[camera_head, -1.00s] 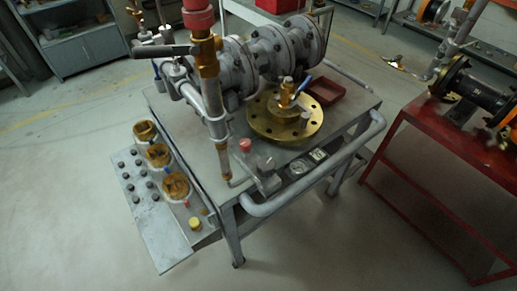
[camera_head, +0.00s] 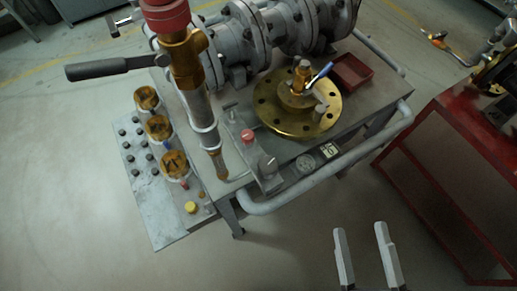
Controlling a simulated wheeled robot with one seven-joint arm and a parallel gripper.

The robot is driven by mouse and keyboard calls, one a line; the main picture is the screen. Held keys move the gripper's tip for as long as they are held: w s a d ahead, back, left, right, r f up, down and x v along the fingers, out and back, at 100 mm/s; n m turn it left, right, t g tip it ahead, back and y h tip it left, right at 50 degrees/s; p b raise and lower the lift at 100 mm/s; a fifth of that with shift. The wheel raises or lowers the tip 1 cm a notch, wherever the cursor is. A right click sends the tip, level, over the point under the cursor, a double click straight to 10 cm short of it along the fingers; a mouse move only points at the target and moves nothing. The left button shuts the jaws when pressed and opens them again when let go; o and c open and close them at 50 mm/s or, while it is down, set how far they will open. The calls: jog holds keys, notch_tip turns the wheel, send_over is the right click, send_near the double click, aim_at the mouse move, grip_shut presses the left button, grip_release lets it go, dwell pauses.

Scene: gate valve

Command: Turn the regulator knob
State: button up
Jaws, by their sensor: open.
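A small red knob (camera_head: 248,136) sits on top of a small grey regulator-like fitting (camera_head: 268,172) near the front edge of the grey cart. A larger red cap (camera_head: 166,15) tops the brass and grey vertical pipe at the upper left, so I cannot be sure which is the regulator knob. My gripper (camera_head: 360,228) shows at the bottom right as two pale grey fingers pointing up. They are apart with nothing between them. In the picture they lie below and right of the small red knob, over the floor in front of the cart.
A black lever handle (camera_head: 97,69) sticks out left from the pipe. A brass flange (camera_head: 297,108) with a blue-handled valve lies on the cart (camera_head: 225,187). A grey handrail (camera_head: 330,180) runs along the front. A sloping button panel (camera_head: 150,198) is at left, a red table (camera_head: 440,160) at right.

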jog(key=w+a+n+y, duration=0.4)
jog(key=n+y, duration=0.1)
jog(key=n, duration=0.4)
jog(key=n+g+y+p, duration=0.2)
jog(key=n+g+y, duration=0.7)
jog(key=n, duration=1.7)
send_near(268, 166)
jog(key=w+a+r+g+h, duration=0.1)
jog(key=w+a+g+h, duration=0.1)
jog(key=w+a, duration=0.15)
jog(key=shift+s+a, duration=0.1)
jog(key=shift+a, duration=0.55)
jog(key=p+x, duration=0.1)
jog(key=x, duration=0.6)
jog(key=shift+a+r, duration=0.1)
jog(key=shift+a, duration=0.05)
jog(key=shift+c, duration=0.3)
jog(key=c, duration=1.3)
jog(key=shift+t, duration=0.4)
